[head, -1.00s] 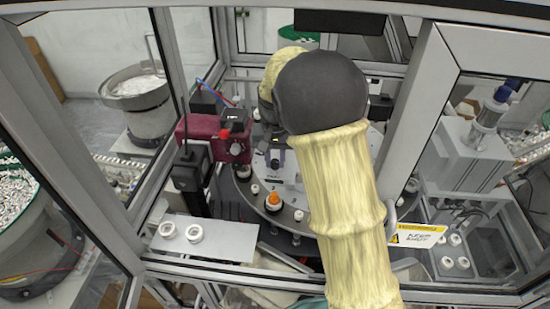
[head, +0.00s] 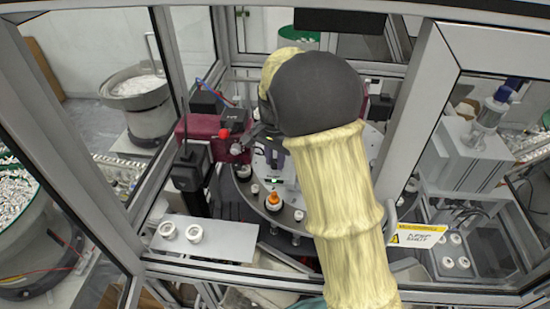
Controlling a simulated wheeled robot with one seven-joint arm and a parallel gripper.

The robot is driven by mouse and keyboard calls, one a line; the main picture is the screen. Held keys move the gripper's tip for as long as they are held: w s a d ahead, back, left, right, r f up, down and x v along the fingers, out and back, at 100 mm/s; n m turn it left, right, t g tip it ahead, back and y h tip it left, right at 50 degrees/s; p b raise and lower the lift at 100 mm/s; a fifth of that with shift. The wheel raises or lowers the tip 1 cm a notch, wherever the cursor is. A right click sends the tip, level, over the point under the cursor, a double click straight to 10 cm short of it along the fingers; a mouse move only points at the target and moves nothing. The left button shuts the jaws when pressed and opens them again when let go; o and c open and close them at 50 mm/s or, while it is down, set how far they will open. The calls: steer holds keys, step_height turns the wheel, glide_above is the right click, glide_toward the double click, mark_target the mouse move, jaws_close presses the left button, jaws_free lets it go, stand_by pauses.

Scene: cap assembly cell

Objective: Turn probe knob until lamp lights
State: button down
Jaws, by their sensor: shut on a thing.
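The probe unit is a maroon box (head: 197,127) with a dark block (head: 233,120) and a red ball (head: 224,134) on it. The small grey probe knob (head: 236,149) sits on its right side. My gripper (head: 245,142) comes in from the right, its dark fingers shut at the knob. The exact contact is small and partly hidden by the fingers. A small green light (head: 274,181) shows on the fixture in the middle of the turntable; I cannot tell for sure that it is the task's lamp. My arm hides the turntable's right part.
The round turntable (head: 290,218) carries several fittings, one with an orange top (head: 273,200). A grey shelf (head: 222,232) with two white caps is at front left. Frame posts (head: 408,110) stand on both sides of the opening. A yellow warning label (head: 418,236) is at right.

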mark_target(275, 161)
steer(key=shift+m, duration=0.9)
steer(key=shift+r, duration=0.1)
steer(key=c, duration=1.2)
jaws_free()
steer(key=shift+w+r, duration=0.1)
steer(key=shift+r, duration=0.15)
step_height(275, 161, up, 17)
steer(key=b, duration=0.4)
steer(key=shift+b, duration=0.35)
steer(key=shift+f, duration=0.1)
